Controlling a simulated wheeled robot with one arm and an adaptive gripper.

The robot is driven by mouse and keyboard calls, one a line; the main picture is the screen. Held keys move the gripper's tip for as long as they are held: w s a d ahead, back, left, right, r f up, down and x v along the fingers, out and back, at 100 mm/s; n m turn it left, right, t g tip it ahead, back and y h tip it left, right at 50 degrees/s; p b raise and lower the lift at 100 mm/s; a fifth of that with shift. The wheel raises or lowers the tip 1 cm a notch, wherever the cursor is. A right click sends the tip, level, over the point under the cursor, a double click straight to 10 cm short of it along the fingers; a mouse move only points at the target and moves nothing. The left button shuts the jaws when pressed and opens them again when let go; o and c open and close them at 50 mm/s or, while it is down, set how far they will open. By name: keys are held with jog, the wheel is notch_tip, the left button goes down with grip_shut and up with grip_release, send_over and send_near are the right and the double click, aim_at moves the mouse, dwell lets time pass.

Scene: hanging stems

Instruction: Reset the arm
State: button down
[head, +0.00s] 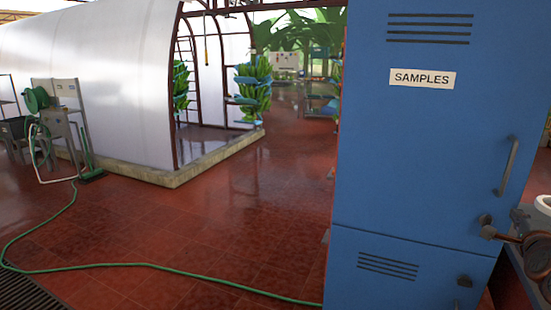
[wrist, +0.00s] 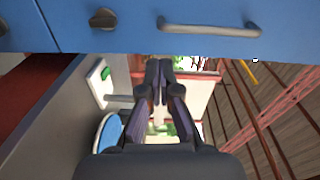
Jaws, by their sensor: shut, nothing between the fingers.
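My gripper (wrist: 160,68) shows in the wrist view, its two dark fingers close together and nothing between them. It points away from the camera, just below the blue cabinet front as the picture shows it. The blue cabinet (head: 430,150), labelled SAMPLES, fills the right side of the head view. Its upper door looks closed, with a grey bar handle (head: 507,165) that also shows in the wrist view (wrist: 210,27). The fingers look apart from the handle.
A green hose (head: 150,265) runs across the red tiled floor to the cabinet's base. A white tunnel (head: 90,80) stands at left, with a hose reel (head: 38,100) beside it. Hanging banana bunches (head: 253,90) show further back. The middle floor (head: 240,210) is clear.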

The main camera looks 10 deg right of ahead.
jog(key=w+a+f+n+g+y+p, duration=0.15)
jog(key=w+a+n+y, duration=0.3)
jog(key=a, duration=0.45)
jog(key=w+a+f+n+y, duration=0.25)
jog(key=w+a, duration=0.25)
jog(key=a, duration=0.4)
jog(key=a+f+n+g+y+p, duration=0.1)
jog(key=a+f+n+y, duration=0.15)
jog(key=a, duration=0.45)
jog(key=a+f+n+g+y, duration=0.1)
jog(key=a+n+g, duration=0.1)
jog(key=a+n, duration=0.35)
jog(key=s+a+f+n+g+p, duration=0.1)
jog(key=s+a+n+g, duration=0.4)
jog(key=s+a, duration=0.5)
jog(key=s+a+n+g+p, duration=0.2)
jog(key=s+a+n+g, duration=0.3)
jog(key=s+a, duration=0.6)
jog(key=s, duration=0.7)
jog(key=shift+s+a+f+g+y+p, duration=0.25)
jog(key=shift+s+f+g+y+p, duration=0.05)
jog(key=shift+f+g+y, duration=0.1)
jog(key=shift+d, duration=0.1)
